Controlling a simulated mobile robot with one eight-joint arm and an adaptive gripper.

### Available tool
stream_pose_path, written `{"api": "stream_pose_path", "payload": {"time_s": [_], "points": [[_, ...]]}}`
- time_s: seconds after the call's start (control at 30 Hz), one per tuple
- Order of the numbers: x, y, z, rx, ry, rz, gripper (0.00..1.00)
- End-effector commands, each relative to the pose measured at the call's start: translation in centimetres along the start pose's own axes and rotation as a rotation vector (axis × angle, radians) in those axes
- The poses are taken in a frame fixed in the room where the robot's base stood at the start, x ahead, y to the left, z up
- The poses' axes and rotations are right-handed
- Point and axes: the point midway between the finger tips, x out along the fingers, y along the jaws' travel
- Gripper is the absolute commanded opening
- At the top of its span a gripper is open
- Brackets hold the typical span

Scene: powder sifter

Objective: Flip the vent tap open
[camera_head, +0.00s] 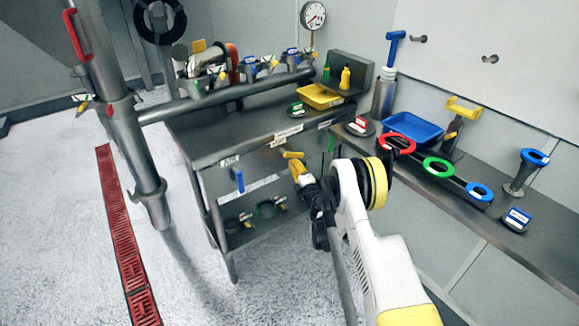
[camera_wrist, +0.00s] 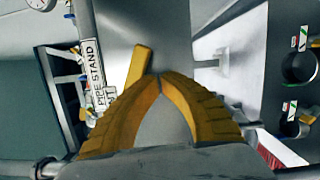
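A yellow lever handle (camera_head: 293,155), which looks like the vent tap's, sticks out at the front of the steel bench. In the wrist view the yellow lever (camera_wrist: 138,66) slants upward behind my left finger, beside the fingertips, and its lower end is hidden. A label ending in "NT" (camera_wrist: 110,97) is partly covered next to it. My gripper (camera_head: 298,171) has yellow fingers and is just in front of and below the lever. In the wrist view my gripper's fingertips (camera_wrist: 159,79) meet, with nothing seen between them. Whether a finger touches the lever is unclear.
The steel bench (camera_head: 208,148) carries a yellow tray (camera_head: 320,96) and valves along a pipe. A blue handle (camera_head: 238,180) hangs on its front, left of the lever. A "PIPE STAND" label (camera_wrist: 91,75) is close by. The right bench holds a blue tray (camera_head: 412,128) and coloured rings.

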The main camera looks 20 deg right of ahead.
Motion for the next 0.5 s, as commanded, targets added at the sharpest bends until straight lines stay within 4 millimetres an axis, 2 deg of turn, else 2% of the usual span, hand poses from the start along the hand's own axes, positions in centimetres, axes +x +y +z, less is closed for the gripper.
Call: {"api": "stream_pose_path", "payload": {"time_s": [0.23, 0.5], "points": [[0.3, 0.6, 1.1, -0.004, -0.001, 0.001, 0.00], [0.5, 1.1, 1.8, -0.173, -0.001, 0.043, 0.00]]}}
